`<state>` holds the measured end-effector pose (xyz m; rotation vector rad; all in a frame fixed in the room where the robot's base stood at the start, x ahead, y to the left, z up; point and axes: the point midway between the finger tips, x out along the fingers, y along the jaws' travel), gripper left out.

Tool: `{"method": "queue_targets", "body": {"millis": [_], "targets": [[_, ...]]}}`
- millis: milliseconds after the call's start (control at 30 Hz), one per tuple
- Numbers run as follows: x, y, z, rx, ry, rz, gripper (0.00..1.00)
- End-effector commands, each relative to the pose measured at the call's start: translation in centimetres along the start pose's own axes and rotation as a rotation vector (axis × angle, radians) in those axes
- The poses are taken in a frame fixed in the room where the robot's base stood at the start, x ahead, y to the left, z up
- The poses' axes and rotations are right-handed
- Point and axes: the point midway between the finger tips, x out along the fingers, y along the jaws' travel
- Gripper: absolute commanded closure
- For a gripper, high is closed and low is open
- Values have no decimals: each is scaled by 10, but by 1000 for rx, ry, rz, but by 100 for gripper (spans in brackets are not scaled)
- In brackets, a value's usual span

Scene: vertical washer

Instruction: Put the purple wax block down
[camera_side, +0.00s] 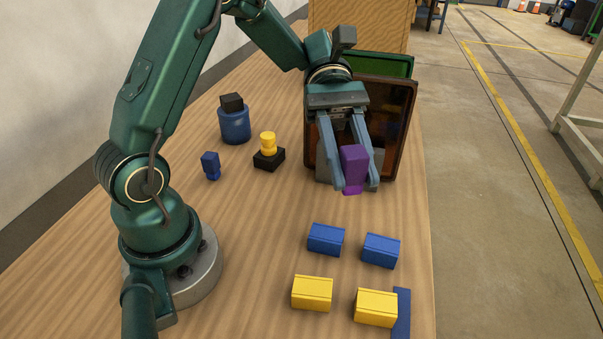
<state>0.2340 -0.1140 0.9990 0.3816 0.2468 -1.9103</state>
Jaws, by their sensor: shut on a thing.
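The purple wax block (354,164) is held between the fingers of my gripper (355,182). The gripper points down and is shut on the block, in front of the dark-framed washer. A small purple part shows at the block's lower end, near the fingertips. I cannot tell whether the block touches the table or hangs above it.
The washer (408,125) with a green top stands behind my gripper. Two blue blocks (326,239) and two yellow blocks (312,292) lie in front. A blue jar (234,126), a yellow-topped black piece (268,158) and a small blue piece (210,165) stand left. Table between is clear.

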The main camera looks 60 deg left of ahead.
Motion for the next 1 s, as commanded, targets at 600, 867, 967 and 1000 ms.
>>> {"method": "queue_targets", "body": {"millis": [600, 867, 967, 1000], "targets": [[-100, 4, -43, -301, 9, 702, 100], [-83, 4, -84, -308, 3, 701, 100], [-78, 3, -96, -306, 5, 700, 100], [-76, 3, -102, -307, 6, 701, 100]]}}
